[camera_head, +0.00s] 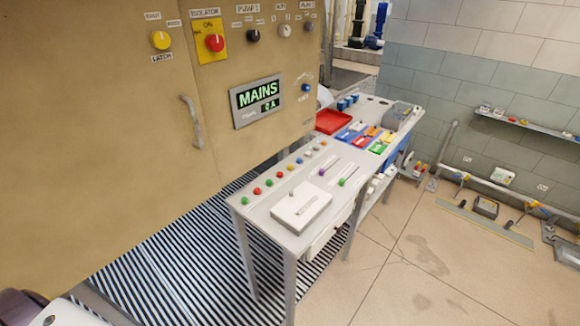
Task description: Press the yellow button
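A round yellow knob or button (160,40) sits on the tan cabinet front at the upper left, above a label reading LATCH. A row of small coloured buttons (257,190) runs along the left edge of the grey table; green and red show at the near end. Neither gripper is in view; only parts of my own body show at the bottom left corner.
The cabinet (90,130) has a red isolator knob (214,43), a handle (192,122) and a MAINS display (258,101). The table (270,228) holds a white box (302,206), sliders, a red tray (333,121) and coloured bins.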

